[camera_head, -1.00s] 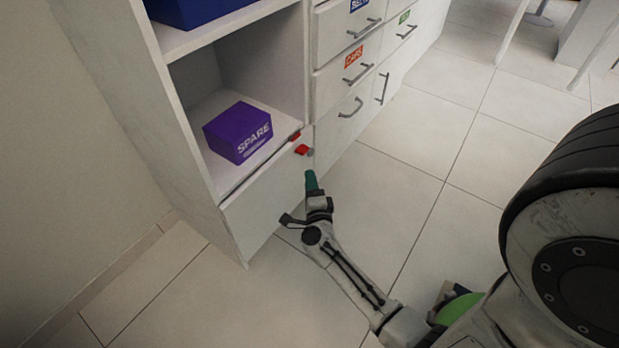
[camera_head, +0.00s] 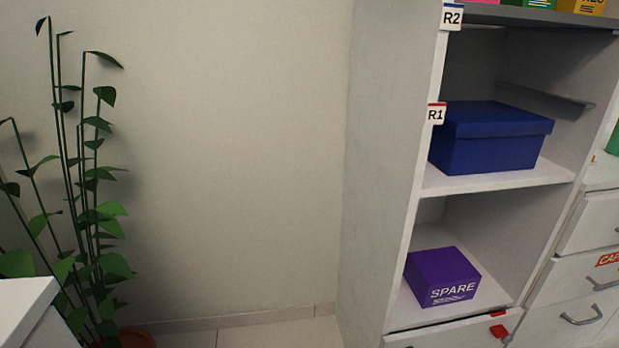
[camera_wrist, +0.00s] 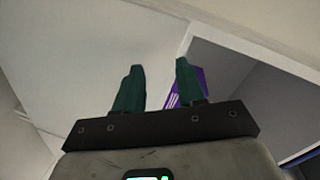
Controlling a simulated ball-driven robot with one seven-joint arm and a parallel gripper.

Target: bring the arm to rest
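My gripper (camera_wrist: 160,88) shows in the wrist view with its two dark green fingers apart and nothing between them. It faces the white side panel of the wardrobe (camera_wrist: 100,60). The purple SPARE box (camera_wrist: 187,92) shows partly behind the right finger, inside the wardrobe. In the head view my arm and gripper are not visible. There the SPARE box (camera_head: 442,277) sits in the lower compartment of the open wardrobe (camera_head: 375,150).
A blue lidded box (camera_head: 485,145) stands on the shelf above, by the R1 label. Drawers with metal handles (camera_head: 580,315) are at the right. A potted plant (camera_head: 90,200) stands at the left. Bare wall and a strip of tiled floor lie between plant and wardrobe.

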